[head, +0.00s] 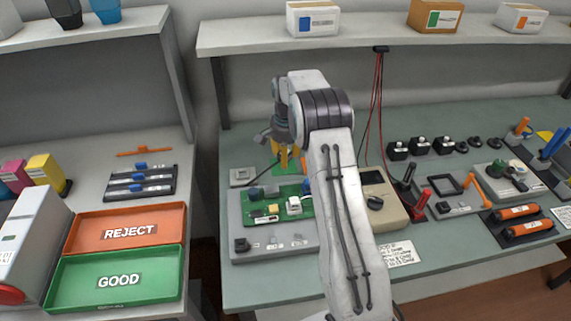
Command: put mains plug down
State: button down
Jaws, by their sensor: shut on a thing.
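My gripper (285,160) is at the centre of the head view, pointing down with its orange-yellow fingers, above the back of a green circuit board. It is shut on the mains plug, which is too small and too covered by the fingers to make out. The green circuit board (272,213) sits on a grey fixture (275,243) on the bench and carries a white block (293,205). My arm hides the right end of the board and fixture.
A beige meter (383,205) stands right of my arm. Black blocks (398,151), a red-handled tool (420,203) and orange cylinders (519,212) lie further right. Orange REJECT (90,246) and green GOOD (75,294) trays are at left. A shelf (380,28) overhangs the back.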

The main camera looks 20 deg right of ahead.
aim_at(286, 173)
jog(key=shift+f+p, duration=0.4)
jog(key=shift+p, duration=0.25)
jog(key=shift+f+p, duration=0.35)
jog(key=shift+f, duration=1.3)
jog(key=shift+f, duration=0.15)
jog(key=c, duration=0.8)
grip_release()
